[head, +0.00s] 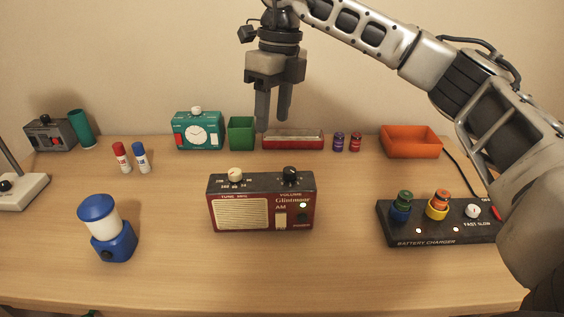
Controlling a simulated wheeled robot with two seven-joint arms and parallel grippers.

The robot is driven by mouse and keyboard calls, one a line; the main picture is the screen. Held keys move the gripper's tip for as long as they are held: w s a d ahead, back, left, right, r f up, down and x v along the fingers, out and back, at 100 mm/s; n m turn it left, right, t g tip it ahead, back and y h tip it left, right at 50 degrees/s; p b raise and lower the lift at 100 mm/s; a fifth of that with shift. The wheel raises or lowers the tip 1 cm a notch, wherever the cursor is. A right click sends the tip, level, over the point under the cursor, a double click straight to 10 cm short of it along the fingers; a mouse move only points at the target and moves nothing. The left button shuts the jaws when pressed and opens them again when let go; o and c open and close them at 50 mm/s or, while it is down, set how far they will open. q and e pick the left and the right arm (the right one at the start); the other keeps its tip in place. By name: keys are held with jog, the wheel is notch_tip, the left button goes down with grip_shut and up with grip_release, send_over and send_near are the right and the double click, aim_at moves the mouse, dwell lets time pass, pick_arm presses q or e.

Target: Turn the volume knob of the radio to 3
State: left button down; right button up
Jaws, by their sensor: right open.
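The radio (262,202) is dark red with a black top and a cream speaker grille. It stands upright in the middle of the desk. Its black volume knob (290,175) is on the top at the right, above the word VOLUME. The knob's setting is too small to read. A cream tuning knob (235,174) is on the top at the left. A small light glows on the front. My right gripper (272,122) points down, open and empty, above and behind the radio, apart from it. My left gripper is not in view.
A battery charger (438,232) stands at the right, under my right arm. A blue lantern (107,230) stands at the left. Along the back are a teal clock (197,132), a green box (241,133), a red tray (293,139) and an orange tray (410,142). The desk before the radio is clear.

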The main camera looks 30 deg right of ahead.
jog(key=d+r+h, duration=0.1)
jog(key=d+r, duration=0.1)
jog(key=d, duration=0.2)
send_near(290, 170)
jog(key=shift+m, duration=0.4)
notch_tip(290, 170, down, 9)
jog(key=shift+a+r, duration=0.15)
jog(key=c, duration=1)
